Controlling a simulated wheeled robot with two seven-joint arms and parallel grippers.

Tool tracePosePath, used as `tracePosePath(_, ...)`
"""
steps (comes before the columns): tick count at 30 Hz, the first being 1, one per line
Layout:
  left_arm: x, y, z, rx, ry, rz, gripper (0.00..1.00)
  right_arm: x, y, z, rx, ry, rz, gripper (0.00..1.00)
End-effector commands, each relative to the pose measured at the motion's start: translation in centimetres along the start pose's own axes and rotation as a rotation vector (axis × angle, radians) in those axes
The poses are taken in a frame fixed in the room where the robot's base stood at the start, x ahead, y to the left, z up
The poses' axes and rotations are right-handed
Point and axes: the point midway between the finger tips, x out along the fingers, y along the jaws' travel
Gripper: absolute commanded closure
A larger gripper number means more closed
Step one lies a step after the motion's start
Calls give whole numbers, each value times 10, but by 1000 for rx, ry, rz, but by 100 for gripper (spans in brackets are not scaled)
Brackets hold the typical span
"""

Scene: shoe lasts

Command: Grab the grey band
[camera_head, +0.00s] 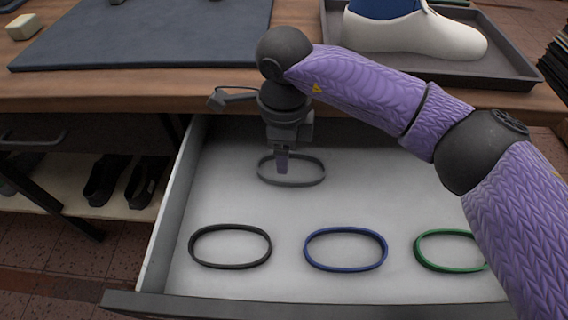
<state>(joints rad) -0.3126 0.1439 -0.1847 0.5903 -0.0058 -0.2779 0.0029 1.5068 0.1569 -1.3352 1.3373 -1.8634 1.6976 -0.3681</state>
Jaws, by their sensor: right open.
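The grey band (306,184) lies flat as an oval near the back of the open drawer (400,200). My right gripper (282,164) points straight down over it, with its finger tip inside the band's outline in the camera_head view. The gripper is open. One finger hides the other, and I cannot tell whether a finger touches the band. My left gripper is not in view.
A dark band (230,265), a blue band (346,268) and a green band (436,265) lie along the drawer's front. The wooden tabletop (130,92) overhangs behind, with a dark mat (150,40) and a tray (515,80) holding a white shoe form (420,35).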

Motion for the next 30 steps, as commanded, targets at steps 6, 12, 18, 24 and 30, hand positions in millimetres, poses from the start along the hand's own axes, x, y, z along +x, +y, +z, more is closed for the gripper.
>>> tracePosePath(6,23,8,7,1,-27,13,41,44,4,-6,0,-1,8,38)
tracePosePath(12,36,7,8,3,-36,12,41,70,5,-8,1,-1,4,38)
tracePosePath(18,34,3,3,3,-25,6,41,66,5,-8,1,-2,1,51)
tracePosePath(24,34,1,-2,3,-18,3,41,66,5,-7,1,-2,1,93)
tracePosePath(30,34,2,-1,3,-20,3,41,66,5,-7,1,-2,1,100)
